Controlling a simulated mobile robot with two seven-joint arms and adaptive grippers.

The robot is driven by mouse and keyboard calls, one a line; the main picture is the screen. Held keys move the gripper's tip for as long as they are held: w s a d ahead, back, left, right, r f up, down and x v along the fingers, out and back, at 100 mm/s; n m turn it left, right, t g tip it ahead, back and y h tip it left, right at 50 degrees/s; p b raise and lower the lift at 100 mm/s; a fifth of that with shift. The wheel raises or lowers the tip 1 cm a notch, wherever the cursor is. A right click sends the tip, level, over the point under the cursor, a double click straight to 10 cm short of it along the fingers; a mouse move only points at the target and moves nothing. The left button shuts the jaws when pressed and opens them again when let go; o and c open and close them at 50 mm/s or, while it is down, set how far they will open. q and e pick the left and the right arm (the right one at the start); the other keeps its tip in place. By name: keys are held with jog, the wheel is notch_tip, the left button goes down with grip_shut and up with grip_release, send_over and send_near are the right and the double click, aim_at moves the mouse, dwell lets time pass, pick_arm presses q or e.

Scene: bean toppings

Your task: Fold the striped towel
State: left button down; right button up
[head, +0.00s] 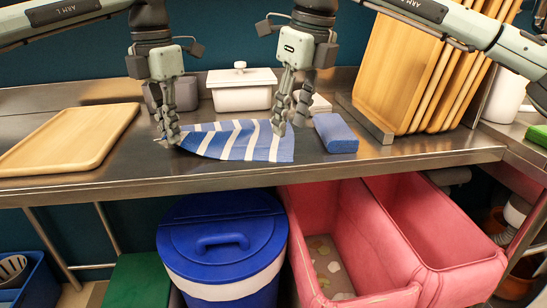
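A blue and white striped towel (232,142) lies spread on the steel counter, and its front edge reaches near the counter's front. My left gripper (172,136) points down at the towel's left end, with its fingertips at or touching the cloth. My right gripper (290,117) points down at the towel's right end, with one finger over the back right part of the cloth. The fingers are small and partly overlap, so I cannot tell whether either gripper pinches the cloth.
A wooden board (72,138) lies left. A blue block (335,132) sits close to the towel's right. A white lidded dish (241,90) stands behind. Wooden trays (396,72) stand upright at right. Below are a blue bin (222,245) and pink tubs (428,235).

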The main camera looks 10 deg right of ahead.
aim_at(280, 158)
jog(key=shift+m+t+y, duration=0.3)
jog(key=shift+m+t, duration=0.2)
jog(key=shift+t, duration=0.3)
jog(key=shift+s+x, duration=0.15)
jog(key=shift+x, duration=1.55)
jog(key=shift+s+x, duration=0.15)
jog(key=shift+x, duration=1.55)
jog(key=shift+d+f, duration=0.1)
jog(key=shift+f, duration=0.1)
jog(key=shift+f, duration=0.25)
grip_shut()
jog(key=shift+r, duration=2.65)
